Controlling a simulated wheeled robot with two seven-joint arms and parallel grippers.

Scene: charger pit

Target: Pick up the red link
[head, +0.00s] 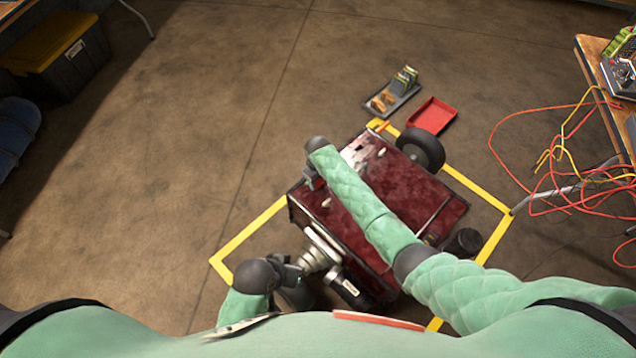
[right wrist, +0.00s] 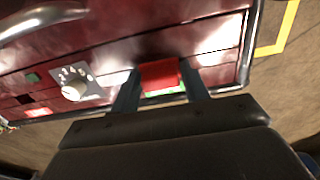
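The red link (right wrist: 160,75) is a small red block at the panel of the dark red machine (head: 405,195); a green strip shows just under it. In the right wrist view, the two dark fingers of my right gripper (right wrist: 162,88) stand on either side of the link, close to it. I cannot tell whether they press on it. In the head view my right gripper (head: 314,182) is at the machine's left edge, and the link is hidden there. My left gripper (head: 296,288) is low beside the machine's near side; its fingers are not clear.
A white knob (right wrist: 75,88) sits left of the link on the panel. Yellow floor tape (head: 250,238) frames the machine. A red tray (head: 432,116) and a grey tray (head: 392,100) lie beyond it. Orange cables (head: 560,195) hang at the right.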

